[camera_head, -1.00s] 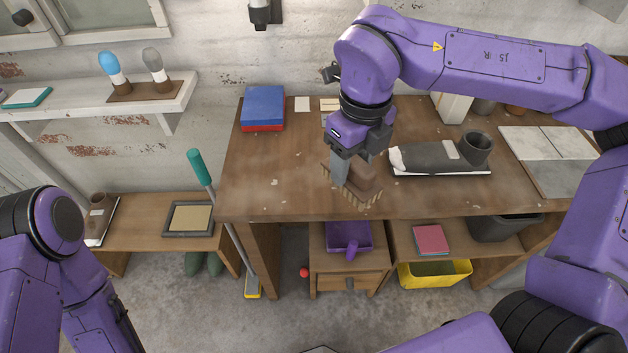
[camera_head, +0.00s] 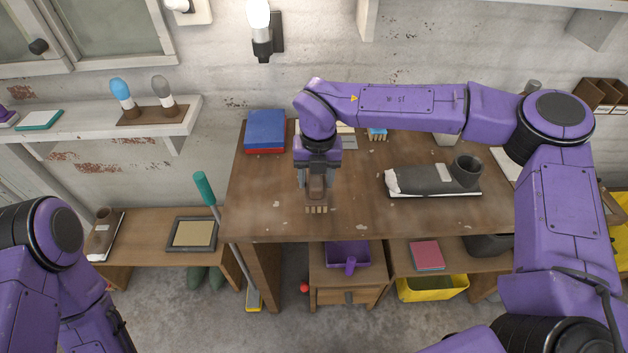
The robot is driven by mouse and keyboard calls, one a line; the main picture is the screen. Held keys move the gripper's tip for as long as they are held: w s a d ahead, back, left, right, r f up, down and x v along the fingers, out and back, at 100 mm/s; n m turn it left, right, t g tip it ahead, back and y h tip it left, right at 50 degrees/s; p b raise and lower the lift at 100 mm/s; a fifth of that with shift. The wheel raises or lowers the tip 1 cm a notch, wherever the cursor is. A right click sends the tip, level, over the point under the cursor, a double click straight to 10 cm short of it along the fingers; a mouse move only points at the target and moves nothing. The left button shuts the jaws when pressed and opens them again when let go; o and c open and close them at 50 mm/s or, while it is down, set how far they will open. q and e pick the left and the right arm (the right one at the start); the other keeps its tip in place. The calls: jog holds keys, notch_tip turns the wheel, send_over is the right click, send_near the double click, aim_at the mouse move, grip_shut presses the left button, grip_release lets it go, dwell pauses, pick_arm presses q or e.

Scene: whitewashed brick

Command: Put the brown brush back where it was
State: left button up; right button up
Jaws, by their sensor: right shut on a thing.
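The brown brush (camera_head: 316,190) is in my right gripper (camera_head: 316,182), over the left part of the wooden workbench (camera_head: 270,220). The gripper points down and is shut on the brush, with a finger on either side. The brush's pale bristles (camera_head: 316,209) point down, close to the bench top. I cannot tell whether they touch it. My left arm (camera_head: 70,270) shows at the left edge, but its gripper is not in view.
A blue and red box stack (camera_head: 265,132) stands at the bench's back left. A small blue bristled thing (camera_head: 378,133) is behind my right arm. The bench's front left is clear.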

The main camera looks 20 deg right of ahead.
jog(key=f, duration=0.3)
jog(key=shift+w+a+f+p, duration=0.1)
jog(key=shift+w+f+p, duration=0.25)
jog(key=shift+f, duration=0.05)
jog(key=shift+f, duration=0.2)
jog(key=o, duration=1)
jog(key=shift+r, duration=0.1)
jog(key=r+b, duration=0.1)
jog(key=r, duration=0.5)
jog(key=r+b, duration=0.1)
jog(key=r, duration=0.5)
jog(key=shift+s+d+r, duration=0.1)
jog(key=shift+s+d, duration=0.05)
jog(key=shift+d, duration=0.05)
